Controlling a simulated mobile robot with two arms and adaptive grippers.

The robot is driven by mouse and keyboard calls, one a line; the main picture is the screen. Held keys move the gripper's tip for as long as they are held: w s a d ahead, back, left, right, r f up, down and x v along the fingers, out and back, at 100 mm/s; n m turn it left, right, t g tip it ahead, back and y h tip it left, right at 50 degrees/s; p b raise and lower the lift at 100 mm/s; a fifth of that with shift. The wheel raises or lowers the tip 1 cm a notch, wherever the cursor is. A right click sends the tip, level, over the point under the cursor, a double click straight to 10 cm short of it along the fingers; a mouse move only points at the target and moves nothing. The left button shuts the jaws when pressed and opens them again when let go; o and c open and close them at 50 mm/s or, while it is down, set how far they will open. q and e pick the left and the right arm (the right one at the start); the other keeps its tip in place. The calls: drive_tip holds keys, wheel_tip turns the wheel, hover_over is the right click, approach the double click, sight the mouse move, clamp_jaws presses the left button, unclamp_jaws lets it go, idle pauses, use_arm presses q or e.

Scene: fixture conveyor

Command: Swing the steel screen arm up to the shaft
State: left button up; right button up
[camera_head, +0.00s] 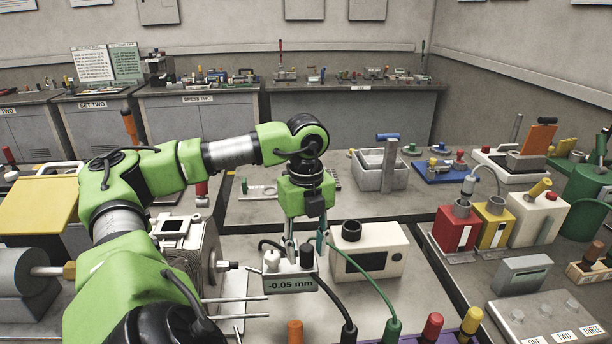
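My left gripper (306,246) hangs fingers-down from the green arm near the middle of the head view. Its two fingers look apart, just above and behind a small readout box (291,284) showing "-0.05 mm". A dark knob (307,257) on the box shows between the fingertips; I cannot tell if they touch it. A pale fixture (186,247) stands left of the gripper, partly hidden by my arm, with thin steel rods (240,299) reaching right from it. I cannot tell which part is the screen arm or the shaft. My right gripper is not in view.
A white box with a dark window (385,262) stands just right of the gripper. A green cable (372,292) and a black cable (334,298) run to plugs at the front. Red, yellow and white boxes (456,232) stand at right. A grey cylinder (20,272) lies at left.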

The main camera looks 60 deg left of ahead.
use_arm(q)
wheel_tip(320, 180, up, 7)
drive_tip(key=shift+f, duration=0.2)
drive_tip(key=shift+s, duration=0.1)
idle(0.5)
